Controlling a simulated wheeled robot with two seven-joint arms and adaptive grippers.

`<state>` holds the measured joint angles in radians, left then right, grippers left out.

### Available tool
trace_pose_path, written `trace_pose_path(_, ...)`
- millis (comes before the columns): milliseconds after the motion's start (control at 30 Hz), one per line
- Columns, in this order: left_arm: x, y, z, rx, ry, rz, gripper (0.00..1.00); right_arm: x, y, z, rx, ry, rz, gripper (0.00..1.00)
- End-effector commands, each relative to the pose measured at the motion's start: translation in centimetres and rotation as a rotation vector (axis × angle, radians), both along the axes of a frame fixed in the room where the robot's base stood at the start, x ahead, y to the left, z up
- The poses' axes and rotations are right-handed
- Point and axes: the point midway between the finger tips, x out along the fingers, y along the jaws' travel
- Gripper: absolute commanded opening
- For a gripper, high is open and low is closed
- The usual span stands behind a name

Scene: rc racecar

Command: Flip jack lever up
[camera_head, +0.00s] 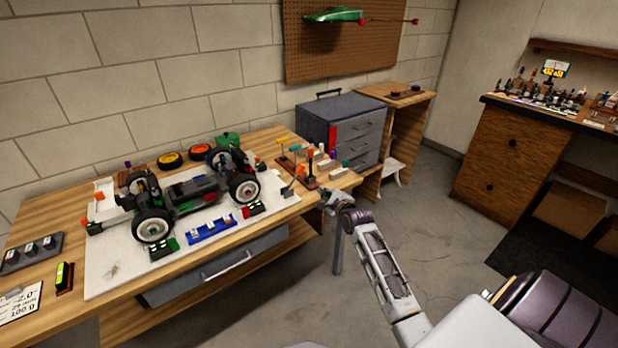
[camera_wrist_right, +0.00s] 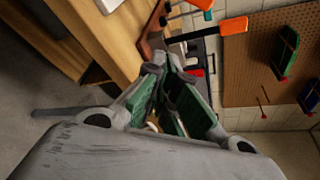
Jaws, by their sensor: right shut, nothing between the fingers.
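The RC racecar (camera_head: 185,190) stands on a white mat (camera_head: 120,262) on the wooden workbench (camera_head: 300,205), with its large black wheels visible. I cannot clearly pick out a jack lever; small dark parts sit beside and under the car. My right gripper (camera_head: 331,203) is just off the bench's right front corner, to the right of the car and apart from it. In the right wrist view its green-padded fingers (camera_wrist_right: 168,80) are closed together and empty, near the bench edge and a tool rack. My left gripper is not in view.
A tool rack (camera_head: 307,172) with an orange-handled tool (camera_wrist_right: 233,26) stands near my right gripper. A blue bar (camera_head: 212,229) and small blocks lie before the car. A grey drawer box (camera_head: 355,118) stands behind. The floor right of the bench is clear.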

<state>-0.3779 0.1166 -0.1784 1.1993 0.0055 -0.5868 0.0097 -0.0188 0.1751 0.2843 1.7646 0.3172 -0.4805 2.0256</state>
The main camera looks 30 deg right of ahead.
Motion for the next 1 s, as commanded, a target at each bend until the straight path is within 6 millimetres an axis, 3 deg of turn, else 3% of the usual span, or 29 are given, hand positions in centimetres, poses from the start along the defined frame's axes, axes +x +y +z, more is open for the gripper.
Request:
trace_pose_path(100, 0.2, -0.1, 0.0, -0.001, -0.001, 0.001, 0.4, 0.1, -0.3, 1.6, 0.041, -0.036, -0.014, 0.0)
trace_pose_path(267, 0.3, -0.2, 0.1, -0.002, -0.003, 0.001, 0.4, 0.1, -0.5, 2.4, 0.065, -0.053, -0.022, 0.0)
trace_pose_path(667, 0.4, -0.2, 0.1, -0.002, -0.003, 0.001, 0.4, 0.2, -0.5, 2.4, 0.065, -0.053, -0.021, 0.0)
trace_pose_path(1000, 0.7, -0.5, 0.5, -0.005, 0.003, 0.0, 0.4, 1.9, -0.9, 2.0, 0.063, -0.054, -0.022, 0.0)
